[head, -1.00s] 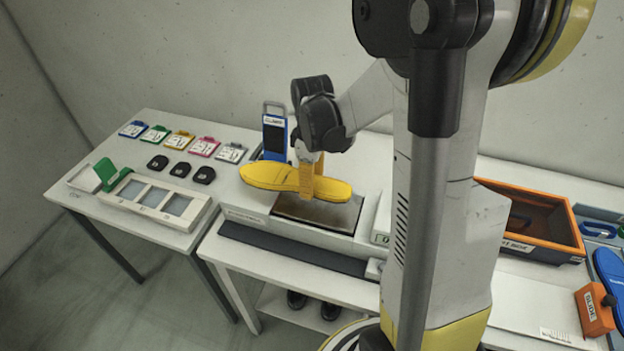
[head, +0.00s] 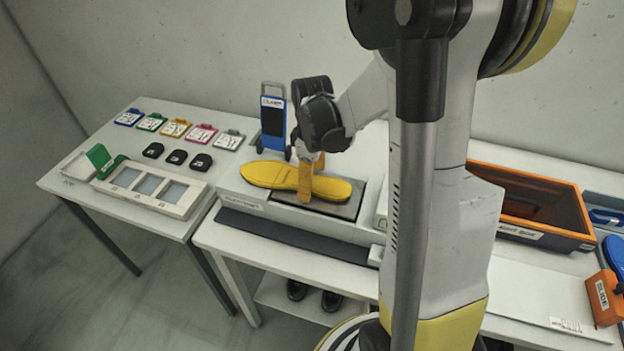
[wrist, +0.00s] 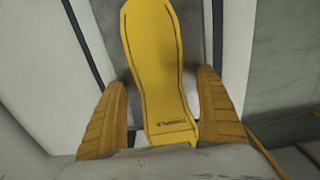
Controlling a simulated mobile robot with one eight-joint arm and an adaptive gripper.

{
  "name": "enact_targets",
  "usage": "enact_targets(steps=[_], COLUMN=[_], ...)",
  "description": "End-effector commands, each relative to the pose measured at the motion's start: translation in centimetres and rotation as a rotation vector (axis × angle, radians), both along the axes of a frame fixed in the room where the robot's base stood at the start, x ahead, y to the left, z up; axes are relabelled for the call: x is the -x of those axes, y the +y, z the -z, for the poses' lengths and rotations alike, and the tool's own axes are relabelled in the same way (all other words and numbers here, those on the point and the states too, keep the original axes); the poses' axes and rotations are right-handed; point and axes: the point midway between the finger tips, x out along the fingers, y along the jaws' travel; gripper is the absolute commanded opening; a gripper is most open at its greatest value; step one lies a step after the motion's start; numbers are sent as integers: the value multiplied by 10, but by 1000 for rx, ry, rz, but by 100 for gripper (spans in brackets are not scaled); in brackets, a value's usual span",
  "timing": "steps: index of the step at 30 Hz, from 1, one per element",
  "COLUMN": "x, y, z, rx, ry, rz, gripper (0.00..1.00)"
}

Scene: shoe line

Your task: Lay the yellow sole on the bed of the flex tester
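The yellow sole (head: 266,174) lies flat on or just over the dark bed plate (head: 340,209) of the flex tester (head: 241,203). Its left end reaches past the plate's left edge in the head view. My gripper (head: 311,181) points down around the sole's middle, one finger on each long side. In the wrist view my gripper (wrist: 161,80) shows a gap between each fingertip and the edges of the sole (wrist: 158,65), so it looks open. The grey bed (wrist: 205,45) shows beside the sole. Contact under the sole cannot be seen.
A blue hand-truck-shaped stand (head: 273,125) is close behind the gripper. An orange crate (head: 535,241) stands to the right, partly behind my arm. The left table holds coloured tags (head: 175,128), black pieces (head: 177,157) and a white windowed tray (head: 124,201).

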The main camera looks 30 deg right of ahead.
Motion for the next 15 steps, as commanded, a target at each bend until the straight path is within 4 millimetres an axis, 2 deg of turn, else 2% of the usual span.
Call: enact_targets(steps=[9, 11, 15], x=[0, 0, 0], y=[0, 0, 0], z=[-4, -10, -37], rx=[0, 0, 0], ry=[0, 0, 0], rz=[0, 0, 0], gripper=[82, 82, 82])
